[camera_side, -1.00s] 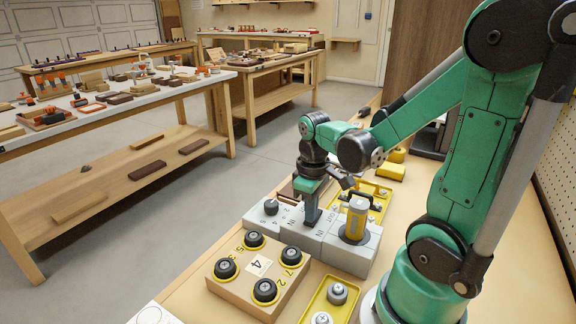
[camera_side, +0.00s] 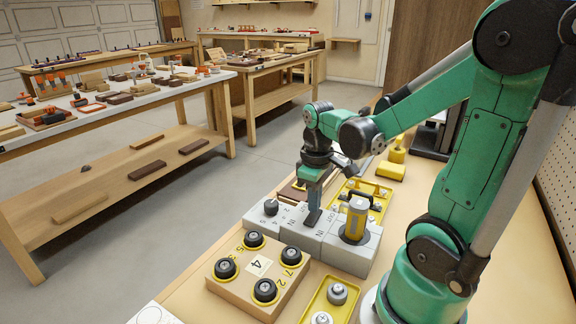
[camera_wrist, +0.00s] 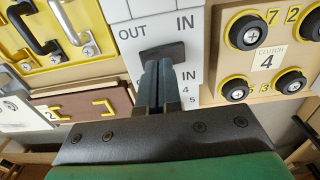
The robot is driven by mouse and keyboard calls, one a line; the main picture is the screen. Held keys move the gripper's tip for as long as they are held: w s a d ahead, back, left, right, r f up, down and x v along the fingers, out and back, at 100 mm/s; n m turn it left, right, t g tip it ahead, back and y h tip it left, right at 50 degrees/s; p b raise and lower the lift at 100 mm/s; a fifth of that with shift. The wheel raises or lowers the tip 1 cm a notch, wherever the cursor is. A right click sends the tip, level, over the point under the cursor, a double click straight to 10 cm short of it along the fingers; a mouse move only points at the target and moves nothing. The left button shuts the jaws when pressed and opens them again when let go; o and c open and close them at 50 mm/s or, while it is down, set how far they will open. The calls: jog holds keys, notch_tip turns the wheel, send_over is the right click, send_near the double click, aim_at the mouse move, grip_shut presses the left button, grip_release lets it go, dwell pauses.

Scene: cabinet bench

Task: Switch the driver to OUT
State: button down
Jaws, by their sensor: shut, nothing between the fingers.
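A pale grey block (camera_side: 288,222) carries OUT and IN lettering on its top. In the wrist view the grey panel (camera_wrist: 130,35) shows OUT at left and IN at right, with a dark slot or switch plate (camera_wrist: 170,50) below and between these words. My gripper (camera_wrist: 160,72) is shut with nothing between its fingers, and its tips are at the dark plate's lower edge, covering part of it. I cannot tell whether they touch, or which way the switch stands. In the side view my gripper (camera_side: 313,218) points down onto the block's top.
A yellow cylinder with a dark handle (camera_side: 356,215) stands on the block just right of my gripper. A dark knob (camera_side: 271,206) is at its left. A wooden box with several black knobs (camera_side: 262,268) lies in front. Yellow trays (camera_side: 360,192) with handles lie behind.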

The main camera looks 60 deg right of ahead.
aim_at(310, 221)
notch_tip(310, 221, up, 13)
jog(key=a, duration=0.2)
jog(key=shift+a, duration=0.25)
jog(key=shift+f, duration=0.1)
